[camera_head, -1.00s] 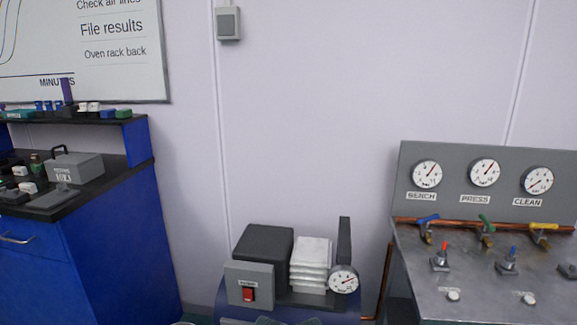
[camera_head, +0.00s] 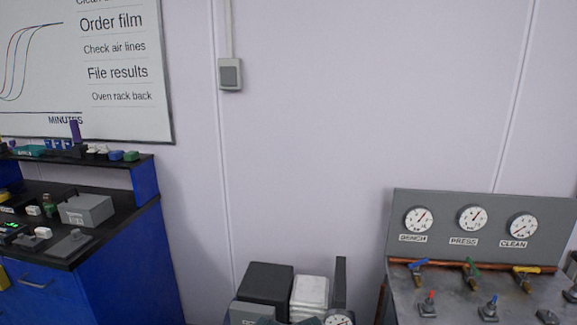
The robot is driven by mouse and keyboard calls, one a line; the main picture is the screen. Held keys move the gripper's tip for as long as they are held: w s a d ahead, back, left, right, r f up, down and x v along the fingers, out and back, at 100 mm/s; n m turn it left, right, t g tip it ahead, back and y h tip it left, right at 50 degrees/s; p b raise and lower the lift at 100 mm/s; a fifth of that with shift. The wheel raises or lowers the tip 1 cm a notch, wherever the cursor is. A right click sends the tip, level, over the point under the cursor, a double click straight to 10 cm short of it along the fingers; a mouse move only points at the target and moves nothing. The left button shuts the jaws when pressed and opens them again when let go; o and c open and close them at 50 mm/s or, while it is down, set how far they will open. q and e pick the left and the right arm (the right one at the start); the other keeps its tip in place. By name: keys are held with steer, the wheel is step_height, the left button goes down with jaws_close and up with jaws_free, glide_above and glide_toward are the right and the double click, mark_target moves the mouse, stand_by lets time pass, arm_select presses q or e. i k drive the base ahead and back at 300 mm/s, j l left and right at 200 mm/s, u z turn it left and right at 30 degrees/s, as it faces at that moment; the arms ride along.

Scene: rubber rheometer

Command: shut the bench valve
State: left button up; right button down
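The bench valve is the blue-handled valve (camera_head: 418,266) on the copper pipe at the right, under the gauge labelled BENCH (camera_head: 418,220). Its handle looks slanted to the pipe; I cannot tell its exact setting. A green-handled valve (camera_head: 471,268) sits below the PRESS gauge (camera_head: 472,218). A yellow-handled valve (camera_head: 526,271) sits below the CLEAN gauge (camera_head: 522,226). Neither of my grippers shows in the view.
The grey gauge panel (camera_head: 455,246) stands at the back of a metal bench with red and blue toggles in front. A black box (camera_head: 265,286) and white stack (camera_head: 309,291) stand lower centre. A blue cabinet (camera_head: 130,275) is at the left.

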mark_target(417, 264)
steer(key=k+l, duration=0.1)
steer(key=l, duration=1.15)
steer(key=k+l, duration=0.15)
steer(key=l, duration=0.45)
steer(key=i+l+u, duration=0.05)
